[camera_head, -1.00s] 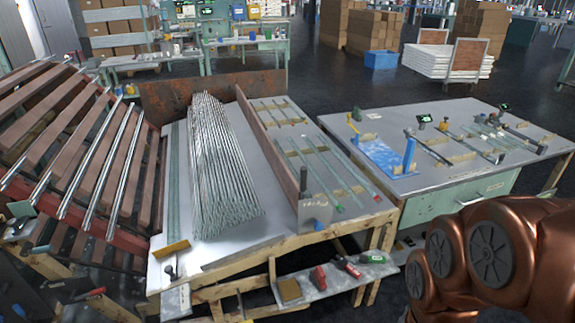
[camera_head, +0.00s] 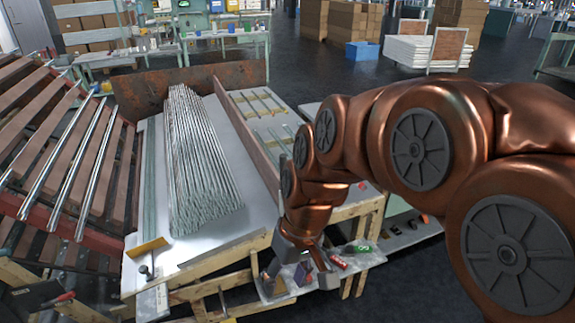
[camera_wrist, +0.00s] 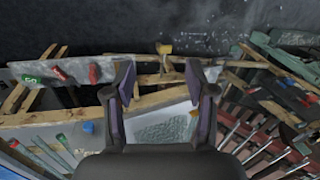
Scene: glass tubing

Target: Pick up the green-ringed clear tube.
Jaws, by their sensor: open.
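Several thin clear tubes (camera_head: 257,106) lie on wooden strips in the right bay of the grey table. My arm hides their near ends in the head view. In the wrist view, a clear tube with a green end (camera_wrist: 63,141) lies at the lower left, beside others with greenish ends. I cannot tell for sure which one carries the green ring. My gripper (camera_wrist: 160,75) is open and empty, its two fingers apart. In the head view it hangs low by the table's front edge, over the lower shelf, apart from the tubes.
A large bundle of glass tubes (camera_head: 198,165) fills the table's middle. A brown upright divider (camera_head: 243,135) separates it from the right bay. A slanted roller rack (camera_head: 60,150) stands left. A lower shelf (camera_head: 362,258) holds red and green tools. My arm mostly hides the right-hand bench.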

